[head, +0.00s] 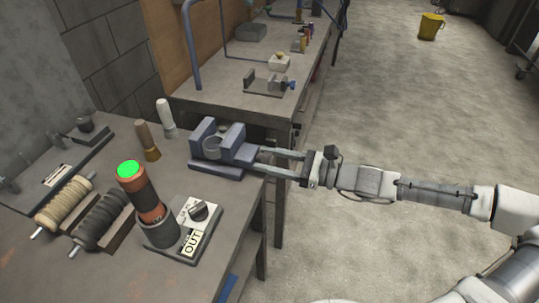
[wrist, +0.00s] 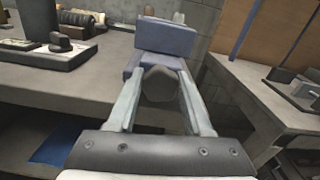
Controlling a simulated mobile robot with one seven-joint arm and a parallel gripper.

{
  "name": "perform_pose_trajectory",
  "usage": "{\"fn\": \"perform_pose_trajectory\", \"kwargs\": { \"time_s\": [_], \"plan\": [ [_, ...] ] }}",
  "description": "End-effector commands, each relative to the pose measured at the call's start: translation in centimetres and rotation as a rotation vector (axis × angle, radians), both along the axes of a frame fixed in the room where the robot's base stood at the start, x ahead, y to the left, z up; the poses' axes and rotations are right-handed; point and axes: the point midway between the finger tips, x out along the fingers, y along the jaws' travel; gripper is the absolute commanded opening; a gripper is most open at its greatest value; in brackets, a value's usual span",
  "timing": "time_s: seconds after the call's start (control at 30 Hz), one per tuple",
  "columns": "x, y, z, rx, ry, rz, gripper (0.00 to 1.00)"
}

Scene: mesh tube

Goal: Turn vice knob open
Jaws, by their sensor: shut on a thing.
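The blue-grey vice (head: 222,150) sits at the right edge of the workbench. Its jaws stand apart in the head view, with a round grey piece (head: 212,146) between them. The vice also shows straight ahead in the wrist view (wrist: 165,38). The vice knob (wrist: 158,85) is a dark rounded shape on its near side. My gripper (head: 264,160) reaches in from the right, level with the vice's side. Its two fingers lie on either side of the knob and are shut on it. In the head view the fingers mostly hide the knob.
Two bottle-like tools (head: 147,140) and wound rollers (head: 65,203) are further left. A second bench (head: 225,95) stands behind. The floor at right is clear around my arm.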

Motion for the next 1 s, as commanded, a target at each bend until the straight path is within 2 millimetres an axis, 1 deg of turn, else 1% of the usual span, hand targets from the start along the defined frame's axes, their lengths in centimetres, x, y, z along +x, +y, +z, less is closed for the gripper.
{"fn": "perform_pose_trajectory", "kwargs": {
  "time_s": [0.03, 0.2, 1.0],
  "plan": [
    [-0.03, 0.00, 0.31, -0.013, -0.034, 0.000, 0.00],
    [-0.07, 0.01, 0.28, -0.066, -0.183, -0.001, 0.00],
    [-0.25, 0.07, -0.20, -0.326, -0.900, 0.000, 0.00]
  ]
}}
